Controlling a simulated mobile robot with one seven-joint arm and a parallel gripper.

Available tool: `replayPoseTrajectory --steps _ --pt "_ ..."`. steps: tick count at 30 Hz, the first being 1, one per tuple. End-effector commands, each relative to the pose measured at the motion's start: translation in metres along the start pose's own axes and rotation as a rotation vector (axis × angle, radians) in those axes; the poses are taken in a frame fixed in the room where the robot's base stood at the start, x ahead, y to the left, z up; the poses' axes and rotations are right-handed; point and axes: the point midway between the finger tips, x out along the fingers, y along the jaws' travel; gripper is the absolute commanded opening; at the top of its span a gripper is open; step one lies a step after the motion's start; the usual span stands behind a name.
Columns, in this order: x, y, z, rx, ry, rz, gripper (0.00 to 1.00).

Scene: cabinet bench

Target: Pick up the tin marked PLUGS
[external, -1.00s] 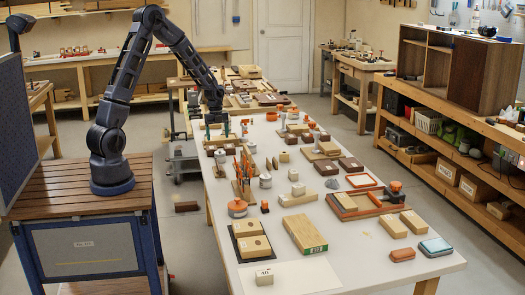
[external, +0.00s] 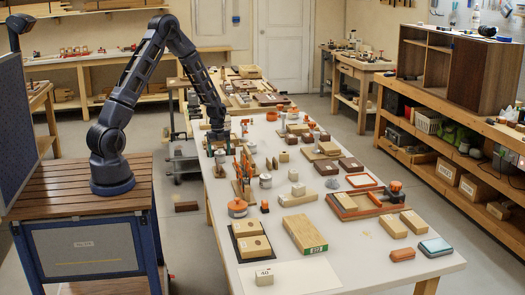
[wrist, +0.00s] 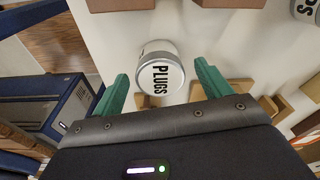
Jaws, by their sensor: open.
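The tin marked PLUGS (wrist: 160,74) is white with a grey rim and black letters. In the wrist view it stands upright on the pale table, ahead of my gripper (wrist: 162,70) and in line with the gap between its two green fingers. The fingers are apart, with nothing held between them. In the external view my gripper (external: 217,143) is low over the table's left edge, pointing down. The tin is hard to make out there among the small things close to the gripper.
Brown blocks (wrist: 228,3) lie just beyond the tin, and another lettered tin (wrist: 307,9) is at the upper right. Light wooden pieces (wrist: 235,92) are close by the right finger. The table (external: 330,262) is crowded with blocks, tins and orange tools.

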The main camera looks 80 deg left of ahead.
Motion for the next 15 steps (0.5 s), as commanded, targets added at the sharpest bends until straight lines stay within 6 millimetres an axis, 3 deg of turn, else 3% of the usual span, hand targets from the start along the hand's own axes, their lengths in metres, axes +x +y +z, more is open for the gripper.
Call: replayPoseTrajectory --steps 4,12,15 --pt "0.019 0.0 -0.001 0.001 0.001 0.001 0.77" --pt "0.022 0.0 0.0 0.0 0.0 0.0 0.77" --pt "0.022 0.0 0.0 0.0 0.0 0.0 0.57"
